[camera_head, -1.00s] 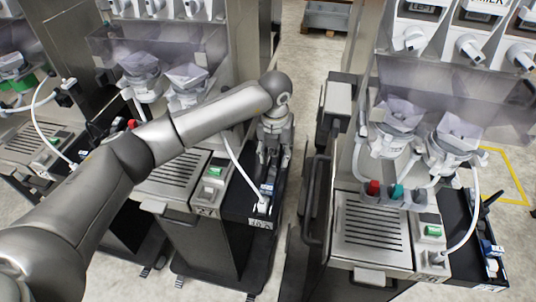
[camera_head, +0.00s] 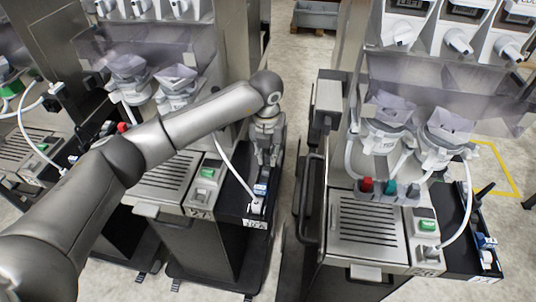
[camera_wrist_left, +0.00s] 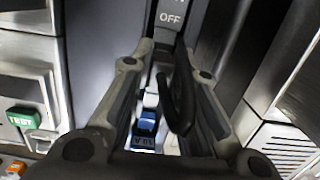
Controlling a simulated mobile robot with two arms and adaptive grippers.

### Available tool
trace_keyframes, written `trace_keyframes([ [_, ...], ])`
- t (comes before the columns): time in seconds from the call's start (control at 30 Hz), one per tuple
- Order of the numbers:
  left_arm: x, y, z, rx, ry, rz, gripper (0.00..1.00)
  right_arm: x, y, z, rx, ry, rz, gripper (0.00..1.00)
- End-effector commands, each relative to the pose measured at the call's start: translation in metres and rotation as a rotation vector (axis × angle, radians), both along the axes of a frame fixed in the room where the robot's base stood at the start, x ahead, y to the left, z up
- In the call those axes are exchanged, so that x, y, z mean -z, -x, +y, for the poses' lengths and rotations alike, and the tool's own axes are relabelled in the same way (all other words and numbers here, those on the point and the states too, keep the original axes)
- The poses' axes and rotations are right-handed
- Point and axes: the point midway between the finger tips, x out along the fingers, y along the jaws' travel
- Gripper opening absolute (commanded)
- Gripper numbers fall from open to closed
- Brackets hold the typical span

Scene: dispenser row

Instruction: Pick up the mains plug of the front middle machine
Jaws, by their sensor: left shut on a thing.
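My left gripper (camera_head: 266,157) reaches down over the black side tray (camera_head: 233,208) of the middle machine (camera_head: 165,180). In the left wrist view its fingers (camera_wrist_left: 166,68) close around an upright black lever-like piece (camera_wrist_left: 180,100) below a plate marked OFF (camera_wrist_left: 170,18). A white cable (camera_head: 232,165) runs down to a white end piece (camera_head: 255,207), which looks like the plug, at the tray's front. A blue and white piece (camera_head: 261,189) sits just behind it and also shows between the fingers in the wrist view (camera_wrist_left: 146,124). My right gripper is out of view.
The right machine (camera_head: 366,238) has a similar side tray with a black upright piece (camera_head: 483,190). A narrow floor gap separates it from the middle machine. Another machine stands at the left.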

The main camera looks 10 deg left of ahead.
Motion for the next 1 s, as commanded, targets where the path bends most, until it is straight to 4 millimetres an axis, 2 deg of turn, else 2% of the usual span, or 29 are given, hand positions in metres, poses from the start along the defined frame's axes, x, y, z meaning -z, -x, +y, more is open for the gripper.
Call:
trace_keyframes([
  [0.23, -0.029, 0.001, -0.001, 0.003, 0.002, -0.007, 0.0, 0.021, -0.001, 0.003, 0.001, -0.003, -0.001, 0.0],
  [0.37, -0.05, 0.019, -0.003, 0.004, 0.002, -0.008, 0.0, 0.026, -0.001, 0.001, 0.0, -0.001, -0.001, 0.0],
  [0.53, -0.085, 0.049, -0.008, 0.005, 0.001, -0.009, 0.0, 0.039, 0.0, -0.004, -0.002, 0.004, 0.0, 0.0],
  [0.8, -0.11, 0.105, -0.018, 0.005, 0.001, -0.006, 0.0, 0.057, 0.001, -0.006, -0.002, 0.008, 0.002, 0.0],
  [1.0, -0.123, 0.13, -0.022, 0.001, 0.0, -0.005, 0.0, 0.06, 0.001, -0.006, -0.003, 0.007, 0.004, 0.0],
])
